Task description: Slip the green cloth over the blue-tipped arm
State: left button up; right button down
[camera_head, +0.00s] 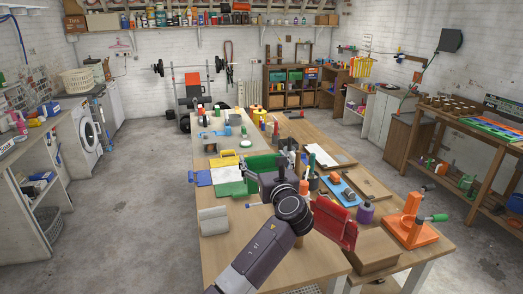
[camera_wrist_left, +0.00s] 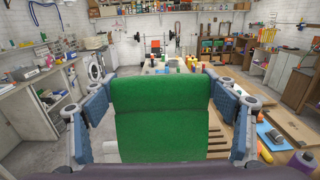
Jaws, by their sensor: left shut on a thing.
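The green cloth (camera_head: 262,162) is held up over the middle of the long wooden table by my left gripper (camera_head: 281,165). In the left wrist view the cloth (camera_wrist_left: 160,115) fills the space between the two blue-padded fingers of my left gripper (camera_wrist_left: 160,108) and hides the table behind it. The cloth's upper part stands upright and a lower fold comes towards the camera. I cannot make out a blue-tipped arm for certain in either view. My right gripper is not in view.
Floor on the left is clear.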

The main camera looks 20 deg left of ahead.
pick_arm(q)
jog(key=shift+w+r, duration=0.15)
jog(key=shift+r, duration=0.05)
jog(key=shift+d, duration=0.1)
jog(key=shift+r, duration=0.1)
jog(key=shift+r, duration=0.1)
jog(key=shift+f+b, duration=1.1)
jog(key=shift+f, duration=1.65)
jog(key=shift+f+b, duration=2.45)
jog(key=shift+f, duration=1.75)
